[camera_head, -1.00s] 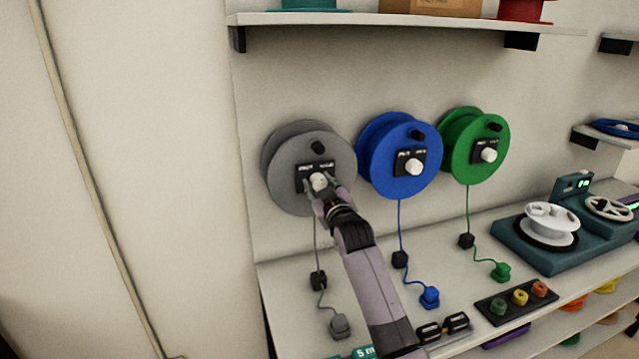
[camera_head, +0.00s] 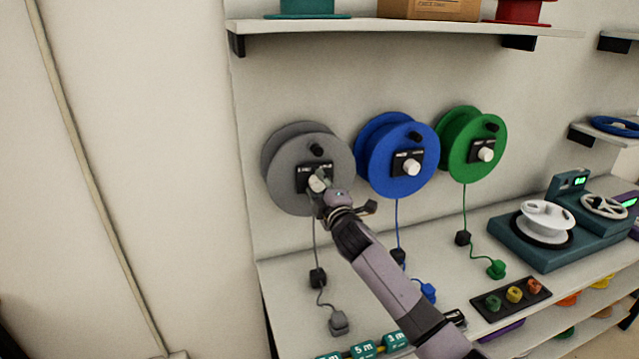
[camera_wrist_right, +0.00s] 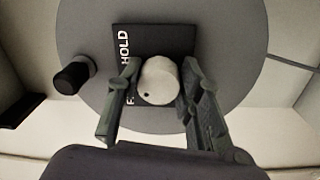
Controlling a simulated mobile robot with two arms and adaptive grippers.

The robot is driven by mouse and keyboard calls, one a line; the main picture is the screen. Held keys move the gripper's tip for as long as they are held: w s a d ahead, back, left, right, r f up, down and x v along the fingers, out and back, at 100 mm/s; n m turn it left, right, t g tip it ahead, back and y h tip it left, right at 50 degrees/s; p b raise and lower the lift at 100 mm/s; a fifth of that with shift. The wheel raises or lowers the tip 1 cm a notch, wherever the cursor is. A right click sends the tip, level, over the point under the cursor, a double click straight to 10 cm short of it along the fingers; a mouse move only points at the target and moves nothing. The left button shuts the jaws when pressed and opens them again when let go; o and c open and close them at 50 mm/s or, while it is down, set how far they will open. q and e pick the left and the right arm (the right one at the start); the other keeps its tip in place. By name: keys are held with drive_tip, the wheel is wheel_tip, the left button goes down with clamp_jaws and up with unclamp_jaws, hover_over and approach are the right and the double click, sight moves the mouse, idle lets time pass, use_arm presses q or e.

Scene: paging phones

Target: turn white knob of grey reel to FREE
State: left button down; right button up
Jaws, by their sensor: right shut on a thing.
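The grey reel (camera_head: 290,150) hangs on the wall at the left of a row of three. Its white knob (camera_head: 317,184) sits on a black label plate (camera_head: 304,172) and is partly hidden by my right gripper (camera_head: 328,190). In the right wrist view the white knob (camera_wrist_right: 159,82) lies between the two fingers of my right gripper (camera_wrist_right: 161,76), which is shut on it. A dark dot on the knob faces the lower left there. The plate reads HOLD; the other word is mostly covered, with only an F showing. My left gripper is not in view.
A blue reel (camera_head: 378,150) and a green reel (camera_head: 462,133) hang to the right, close by. A dark crank handle (camera_wrist_right: 72,77) stands out from the grey reel beside the plate. The grey plug (camera_head: 338,322) rests on the worktop (camera_head: 290,290) below.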

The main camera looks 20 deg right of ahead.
drive_tip(key=shift+n+p, duration=0.3)
drive_tip(key=shift+n, duration=0.9)
drive_tip(key=o, duration=1.2)
drive_tip(key=shift+c, duration=0.2)
drive_tip(key=shift+s, duration=0.1)
drive_tip(key=s, duration=1.1)
drive_tip(key=shift+s+d+f, duration=0.2)
drive_tip(key=shift+s, duration=0.2)
